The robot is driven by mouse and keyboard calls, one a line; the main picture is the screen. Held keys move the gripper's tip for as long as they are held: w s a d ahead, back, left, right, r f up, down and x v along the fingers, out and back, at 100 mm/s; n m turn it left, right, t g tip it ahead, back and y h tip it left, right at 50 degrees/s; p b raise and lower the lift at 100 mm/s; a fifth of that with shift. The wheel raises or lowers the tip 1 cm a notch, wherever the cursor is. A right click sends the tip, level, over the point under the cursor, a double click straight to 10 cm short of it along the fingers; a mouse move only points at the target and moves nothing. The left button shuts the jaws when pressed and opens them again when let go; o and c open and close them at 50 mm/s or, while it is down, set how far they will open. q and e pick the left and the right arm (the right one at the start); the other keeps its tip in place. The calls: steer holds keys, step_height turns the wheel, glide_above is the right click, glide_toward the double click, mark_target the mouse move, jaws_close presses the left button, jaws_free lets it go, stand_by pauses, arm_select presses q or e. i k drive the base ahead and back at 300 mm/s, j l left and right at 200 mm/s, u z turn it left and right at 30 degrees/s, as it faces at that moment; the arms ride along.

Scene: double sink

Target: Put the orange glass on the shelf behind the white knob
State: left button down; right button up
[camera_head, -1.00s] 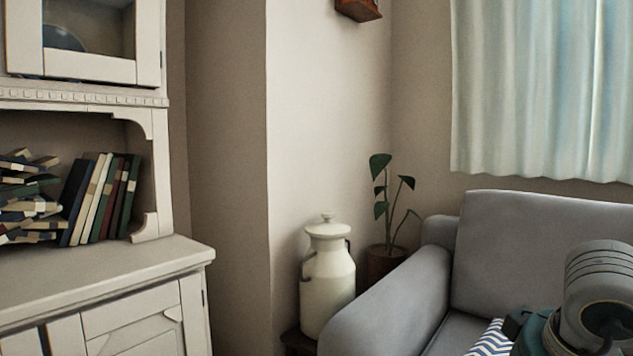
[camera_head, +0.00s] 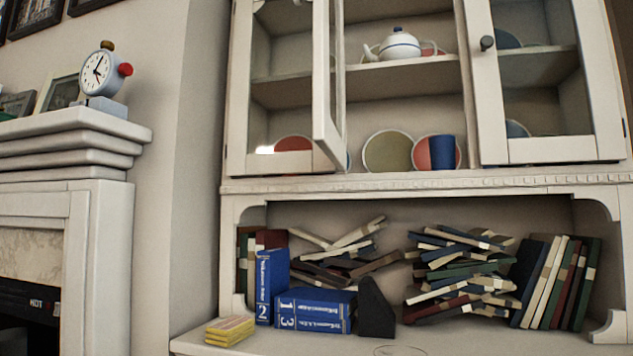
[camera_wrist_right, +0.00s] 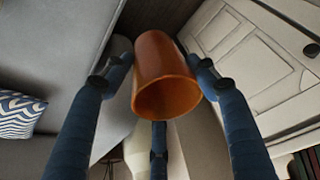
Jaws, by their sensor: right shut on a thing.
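The orange glass (camera_wrist_right: 165,75) shows in the right wrist view, its open rim facing the camera. My right gripper (camera_wrist_right: 160,62) has its blue fingers around the glass and is shut on it. In the head view, a shelf (camera_head: 405,75) crosses the upper part of the white cabinet (camera_head: 400,184). A knob (camera_head: 487,43) sits on the cabinet's right glass door (camera_head: 480,95), which is closed; it looks dark grey rather than white. The left glass door (camera_head: 325,80) stands open. Neither gripper shows in the head view, and my left gripper is in no view.
A white teapot (camera_head: 399,45) stands on the upper shelf. Plates (camera_head: 388,152) and a blue cup (camera_head: 443,152) stand on the level below. Books (camera_head: 465,262) fill the open niche underneath. The wrist view shows a grey sofa (camera_wrist_right: 50,50) and a panelled cabinet front (camera_wrist_right: 250,50).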

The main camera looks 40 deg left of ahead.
mark_target(389, 175)
steer(key=j+u, duration=0.4)
steer(key=i+j+u, duration=0.15)
steer(key=j+u, duration=0.3)
